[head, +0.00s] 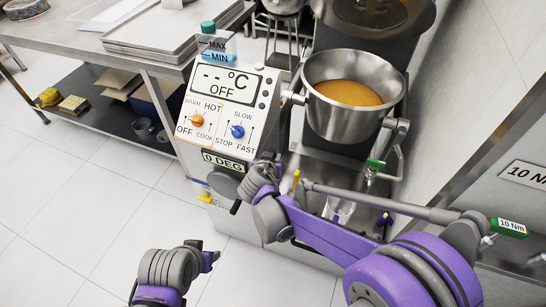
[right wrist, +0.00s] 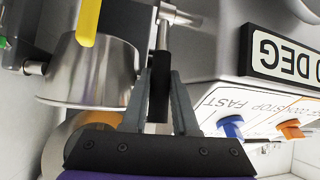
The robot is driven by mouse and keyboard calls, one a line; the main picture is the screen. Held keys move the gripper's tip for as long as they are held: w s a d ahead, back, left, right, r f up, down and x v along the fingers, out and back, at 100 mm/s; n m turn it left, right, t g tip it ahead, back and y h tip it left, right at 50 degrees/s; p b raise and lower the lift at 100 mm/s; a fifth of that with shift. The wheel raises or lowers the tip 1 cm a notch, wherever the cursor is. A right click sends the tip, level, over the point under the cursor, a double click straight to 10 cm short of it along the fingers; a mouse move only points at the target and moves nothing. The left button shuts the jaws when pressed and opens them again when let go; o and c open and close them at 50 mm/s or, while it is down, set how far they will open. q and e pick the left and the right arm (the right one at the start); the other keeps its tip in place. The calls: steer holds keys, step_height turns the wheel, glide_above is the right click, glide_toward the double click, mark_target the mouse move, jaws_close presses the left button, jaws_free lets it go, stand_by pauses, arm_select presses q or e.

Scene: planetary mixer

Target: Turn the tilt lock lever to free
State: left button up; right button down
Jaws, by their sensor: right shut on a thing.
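In the right wrist view, which is upside down, a lever with a black grip (right wrist: 160,92) on a bright metal shaft stands between the fingers of my right gripper (right wrist: 161,105). The fingers are closed on this grip. No label on it can be read. In the head view my right gripper (head: 262,168) is at the mixer's front, right of the 0 DEG plate (head: 223,162), and hides the grip. A yellow-handled part (head: 296,181) stands just right of it, and it also shows in the right wrist view (right wrist: 88,22). My left arm's end (head: 205,257) is low in front; its fingers are unclear.
The control panel (head: 222,100) has an orange knob (head: 197,119) and a blue knob (head: 237,131). A steel bowl (head: 350,105) with orange contents hangs to the right. A long grey bar (head: 385,203) runs above my right arm. Open floor (head: 70,190) lies left.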

steer(key=c, duration=0.7)
jaws_free()
steer(key=shift+s, duration=0.1)
steer(key=p+v, duration=0.1)
steer(key=v, duration=1)
steer(key=shift+f, duration=0.1)
steer(key=s+d+r+g+p, duration=0.25)
steer(key=s+d, duration=0.25)
steer(key=d, duration=0.4)
steer(key=s+d+r+g+p, duration=0.1)
steer(key=s+d+r+p, duration=0.2)
steer(key=d, duration=0.5)
steer(key=shift+n+g+y, duration=0.6)
steer(key=shift+g+y, duration=0.2)
steer(key=shift+g, duration=0.15)
steer(key=s+d+p, duration=0.1)
steer(key=s, duration=0.3)
steer(key=s+d+p, duration=0.1)
steer(key=s+d, duration=0.1)
steer(key=s, duration=0.1)
steer(key=s+d+p, duration=0.1)
steer(key=s+d, duration=0.1)
steer(key=s, duration=0.2)
steer(key=shift+s+p, duration=0.3)
steer(key=shift+s, duration=0.05)
